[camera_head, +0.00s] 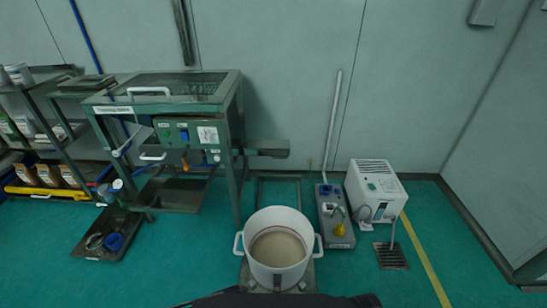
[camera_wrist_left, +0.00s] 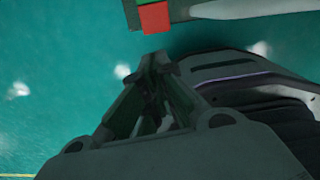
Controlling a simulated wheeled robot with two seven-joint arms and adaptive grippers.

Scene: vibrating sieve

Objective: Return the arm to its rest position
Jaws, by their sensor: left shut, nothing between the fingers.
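My left gripper (camera_wrist_left: 155,62) shows in the left wrist view, with its fingers together and nothing visible between them. It is over the green floor (camera_wrist_left: 60,75), beside a dark rounded body that is probably part of me. In the head view only a dark arm part shows along the bottom edge, in front of the white pot; the gripper itself cannot be made out there. My right gripper is in neither view.
A white two-handled pot (camera_head: 260,225) holding beige material stands close in front. The sieve machine (camera_head: 165,105) is at left, beside shelves (camera_head: 40,120). A grey pump unit (camera_head: 335,225) and white box (camera_head: 376,185) stand right. A red block (camera_wrist_left: 155,18) shows in the wrist view.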

